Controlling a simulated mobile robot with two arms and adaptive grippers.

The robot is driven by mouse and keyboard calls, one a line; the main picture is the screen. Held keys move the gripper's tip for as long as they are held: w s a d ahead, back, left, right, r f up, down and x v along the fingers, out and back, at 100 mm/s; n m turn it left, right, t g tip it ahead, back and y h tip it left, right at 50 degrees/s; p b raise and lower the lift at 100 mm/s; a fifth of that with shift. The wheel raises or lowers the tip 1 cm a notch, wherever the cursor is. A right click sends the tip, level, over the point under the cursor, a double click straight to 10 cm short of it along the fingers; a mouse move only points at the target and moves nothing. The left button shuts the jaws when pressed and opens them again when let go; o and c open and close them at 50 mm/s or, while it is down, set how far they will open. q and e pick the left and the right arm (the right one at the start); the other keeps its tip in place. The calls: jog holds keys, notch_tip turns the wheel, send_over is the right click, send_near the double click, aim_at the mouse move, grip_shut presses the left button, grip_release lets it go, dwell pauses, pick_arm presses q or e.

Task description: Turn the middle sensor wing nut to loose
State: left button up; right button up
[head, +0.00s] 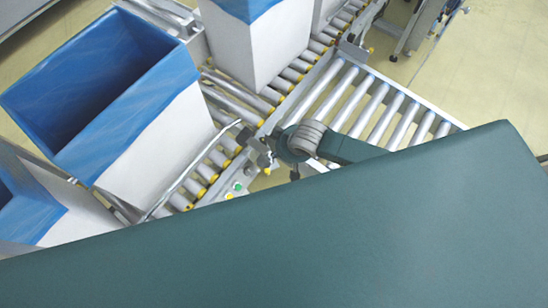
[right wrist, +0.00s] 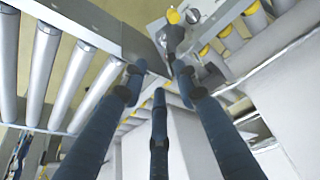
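In the head view my right arm crosses the conveyor, and its gripper (head: 275,153) is beside a small metal bracket (head: 250,143) on the conveyor's side rail. In the right wrist view my right gripper (right wrist: 158,78) has its three dark fingers spread apart, with nothing clearly held. Just beyond the fingertips are a grey metal plate (right wrist: 146,52) and a yellow-capped grey fitting (right wrist: 173,34), which may be the sensor's wing nut. I cannot tell its turn position or whether a finger touches it. My left gripper is in neither view.
Blue-lined white boxes (head: 150,145) stand along the left roller conveyor (head: 222,158). A side roller conveyor (head: 370,100) joins it at right. A bent metal guide rail (head: 190,172) and small buttons (head: 238,187) are close to my right gripper. Open floor (head: 470,60) lies at upper right.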

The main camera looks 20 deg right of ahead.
jog(key=v, duration=1)
jog(key=shift+r, duration=0.15)
jog(key=shift+s+d, duration=0.1)
